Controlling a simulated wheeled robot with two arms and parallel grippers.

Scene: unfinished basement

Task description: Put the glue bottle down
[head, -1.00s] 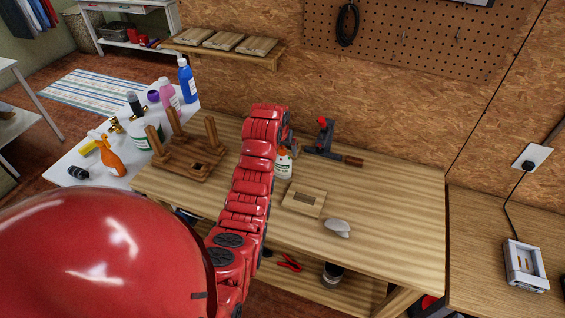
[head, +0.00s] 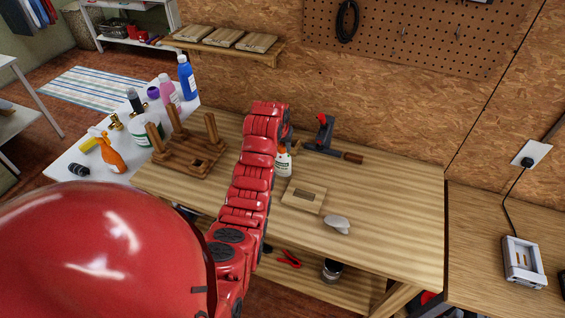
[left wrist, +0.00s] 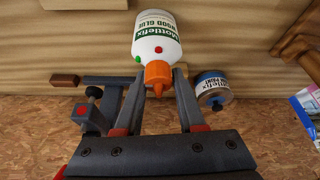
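The glue bottle (head: 283,165) is white with a green label and an orange cap. In the head view it is upright at the workbench (head: 390,205), partly covered by my left arm. In the left wrist view the glue bottle (left wrist: 157,38) lies between the fingers of my left gripper (left wrist: 160,72). The fingertips flank its shoulder and appear closed against it, with the orange cap between the fingers. Its base seems to be at the bench top; contact is hard to tell. My right gripper is not in view.
A clamp (head: 325,135) and a paint can (left wrist: 213,88) are close to the bottle. A wooden rack (head: 190,155) stands left. A wooden block (head: 303,207) and a grey-white object (head: 337,225) lie in front. The bench's right part is clear.

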